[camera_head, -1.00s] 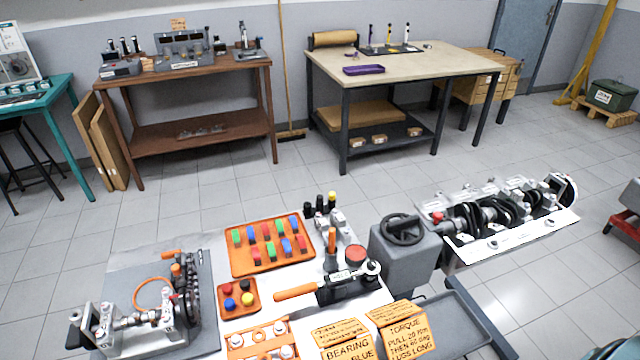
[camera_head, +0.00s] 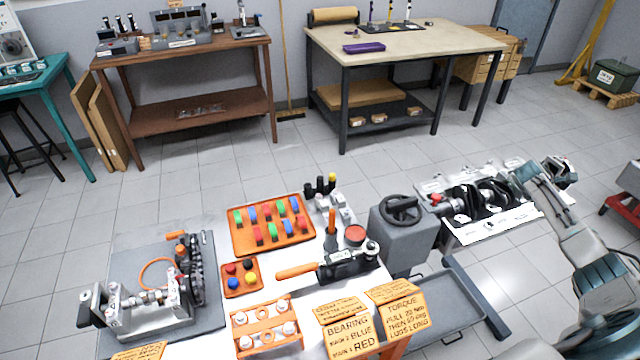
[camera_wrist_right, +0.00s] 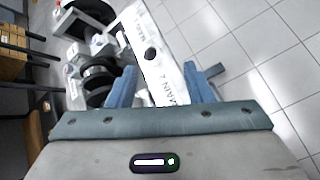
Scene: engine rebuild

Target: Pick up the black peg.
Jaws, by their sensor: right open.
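A small orange tray (camera_head: 229,291) on the bench holds several short coloured pegs. The black peg (camera_head: 248,265) is at its back right, beside a red peg (camera_head: 231,268), with blue and yellow ones in front. My right gripper (camera_head: 522,172) is far to the right of it, above the crankshaft engine block (camera_head: 490,228). In the right wrist view, the right gripper (camera_wrist_right: 160,86) is open, its blue-grey fingers on either side of a white rail marked MAIN 2 (camera_wrist_right: 158,60). I cannot tell whether they touch it. My left gripper is out of view.
Behind the small tray is a larger orange tray (camera_head: 274,248) of coloured pieces. Upright black- and yellow-topped items (camera_head: 320,186), a torque wrench (camera_head: 345,263) and the grey handwheel stand (camera_head: 402,240) lie between my right gripper and the black peg. Orange sign blocks (camera_head: 348,328) line the front.

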